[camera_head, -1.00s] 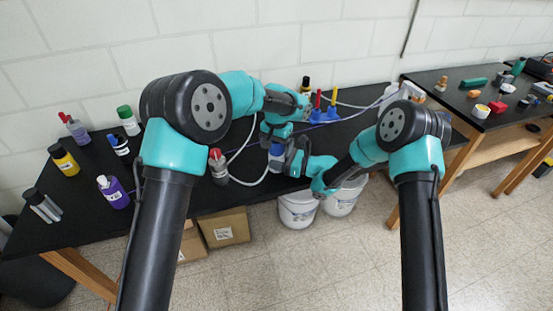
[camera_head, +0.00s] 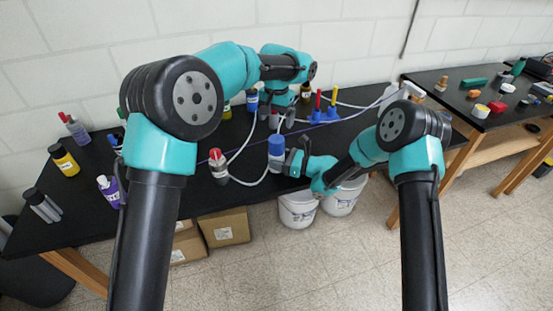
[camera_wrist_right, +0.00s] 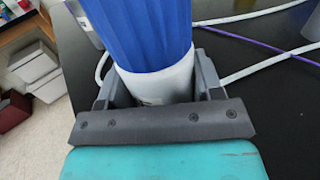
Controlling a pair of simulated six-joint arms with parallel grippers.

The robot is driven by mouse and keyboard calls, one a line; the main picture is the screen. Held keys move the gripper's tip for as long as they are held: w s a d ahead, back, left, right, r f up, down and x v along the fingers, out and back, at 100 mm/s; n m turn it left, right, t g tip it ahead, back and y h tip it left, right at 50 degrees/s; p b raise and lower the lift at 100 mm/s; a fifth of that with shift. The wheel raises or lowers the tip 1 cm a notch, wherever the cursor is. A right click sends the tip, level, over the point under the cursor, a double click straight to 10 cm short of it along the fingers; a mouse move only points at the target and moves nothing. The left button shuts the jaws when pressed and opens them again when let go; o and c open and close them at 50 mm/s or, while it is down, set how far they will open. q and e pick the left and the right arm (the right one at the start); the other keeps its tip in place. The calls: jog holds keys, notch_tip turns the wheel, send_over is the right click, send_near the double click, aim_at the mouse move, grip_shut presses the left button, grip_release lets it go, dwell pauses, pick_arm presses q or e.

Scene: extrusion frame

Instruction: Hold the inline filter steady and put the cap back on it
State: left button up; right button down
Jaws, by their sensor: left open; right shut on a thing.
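The inline filter (camera_head: 276,165) stands upright near the table's front edge. My right gripper (camera_head: 293,163) is shut around its white body from the right, and the right wrist view shows this white body (camera_wrist_right: 160,82) between the jaws. The blue ribbed cap (camera_head: 276,145) sits on top of the filter; it fills the upper part of the right wrist view (camera_wrist_right: 140,30), with its top cut off. My left gripper (camera_head: 277,121) is open and empty, behind and above the filter, apart from the cap.
A white hose (camera_head: 250,183) runs by the filter to a red-capped bottle (camera_head: 219,170) at its left. A blue holder with red and yellow tools (camera_head: 325,113) stands behind right. Several bottles, including a yellow one (camera_head: 64,161), stand at the left.

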jog(key=shift+c, duration=0.9)
grip_release()
jog(key=v, duration=1.7)
jog(key=shift+s+d, duration=0.1)
jog(key=shift+d, duration=0.1)
